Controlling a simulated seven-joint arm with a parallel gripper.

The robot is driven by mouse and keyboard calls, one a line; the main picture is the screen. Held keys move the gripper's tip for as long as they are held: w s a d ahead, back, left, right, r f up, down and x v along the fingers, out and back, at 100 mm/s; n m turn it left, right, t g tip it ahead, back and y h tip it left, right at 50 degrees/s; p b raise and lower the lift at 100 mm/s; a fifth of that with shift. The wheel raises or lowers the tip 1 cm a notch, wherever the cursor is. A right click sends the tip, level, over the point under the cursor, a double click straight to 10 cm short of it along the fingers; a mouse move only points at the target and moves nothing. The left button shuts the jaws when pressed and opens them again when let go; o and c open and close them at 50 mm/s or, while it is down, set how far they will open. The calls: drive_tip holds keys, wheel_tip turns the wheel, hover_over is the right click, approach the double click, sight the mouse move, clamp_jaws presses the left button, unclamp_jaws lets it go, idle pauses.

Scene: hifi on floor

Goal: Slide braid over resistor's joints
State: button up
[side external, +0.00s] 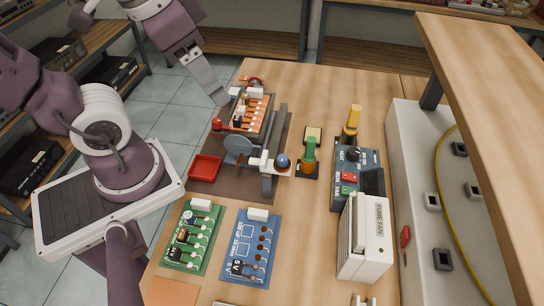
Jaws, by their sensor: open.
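An orange circuit board (248,112) with several small parts sits in a holder at the back of the brown mat (215,180). The resistor and its joints are too small to single out. A green and yellow tool (308,152) stands on a dark base right of the mat; I cannot tell whether it is the braid. No loose strip of braid is clearly visible. My gripper (221,100) hangs at the left of the orange board, close to its edge in the picture. It is open and appears empty; its fingertips are small and partly unclear, and contact with the board cannot be judged.
A grey arm with a round disc (238,148) stands in front of the board. A red tray (205,168) lies left. Green (192,238) and blue (250,248) boards lie in front. A dark station (345,185), yellow-handled tool (352,120) and white fume fan (378,235) stand right.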

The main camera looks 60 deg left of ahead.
drive_tip(key=w+d+f+m+g, duration=0.2)
drive_tip(key=w+f+m+g, duration=0.15)
drive_tip(key=w, duration=0.25)
drive_tip(key=m+g+y, duration=0.2)
drive_tip(key=m+g, duration=0.1)
approach(264, 157)
drive_tip(key=shift+w+d+f+m+g+y, duration=0.1)
drive_tip(key=shift+f+m+g+y, duration=0.2)
drive_tip(key=shift+f, duration=0.25)
drive_tip(key=shift+w+d+f+m+g+y, duration=0.15)
drive_tip(key=shift+f+m+g+y, duration=0.15)
drive_tip(key=shift+f, duration=0.25)
drive_tip(key=x, duration=0.6)
drive_tip(key=shift+a+f, duration=0.15)
drive_tip(key=shift+f, duration=0.2)
clamp_jaws()
